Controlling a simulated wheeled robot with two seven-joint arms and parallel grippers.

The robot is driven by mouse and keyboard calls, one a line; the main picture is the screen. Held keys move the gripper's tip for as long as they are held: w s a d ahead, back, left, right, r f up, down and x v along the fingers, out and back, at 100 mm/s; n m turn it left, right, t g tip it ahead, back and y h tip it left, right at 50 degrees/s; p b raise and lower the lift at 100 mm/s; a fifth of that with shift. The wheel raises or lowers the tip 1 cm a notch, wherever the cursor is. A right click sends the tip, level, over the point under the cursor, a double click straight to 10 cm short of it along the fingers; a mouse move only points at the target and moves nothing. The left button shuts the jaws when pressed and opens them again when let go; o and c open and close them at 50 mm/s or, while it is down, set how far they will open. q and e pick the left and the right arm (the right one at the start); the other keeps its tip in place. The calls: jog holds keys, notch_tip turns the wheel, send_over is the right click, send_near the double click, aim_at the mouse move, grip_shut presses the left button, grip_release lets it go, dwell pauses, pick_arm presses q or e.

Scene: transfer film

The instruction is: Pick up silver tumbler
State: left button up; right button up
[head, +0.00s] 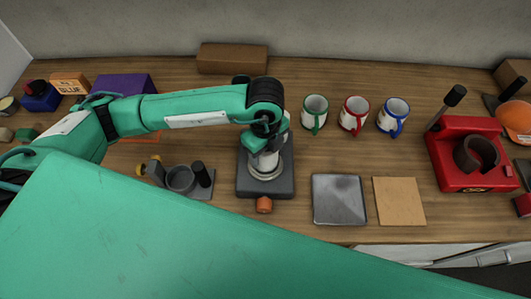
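A silver, cup-like tumbler (266,171) stands upright on a dark grey base (285,184) with an orange knob at its front, near the middle of the table. My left gripper (264,146) points down over it from the end of the teal arm that comes in from the left. The gripper and wrist hide the tumbler's upper part. Its fingers are small and dark here, and I cannot tell whether they are apart or closed on the tumbler. My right gripper is not in view.
Green, red and blue-handled mugs (354,115) stand right of my gripper. A metal plate (339,199) and a tan square (399,201) lie at the front. A red press (470,153) stands right. A grey device (181,179) is left of the base. A brown box (232,58) is behind.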

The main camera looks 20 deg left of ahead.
pick_arm(q)
jog(key=c, duration=0.6)
jog(key=shift+r, duration=0.1)
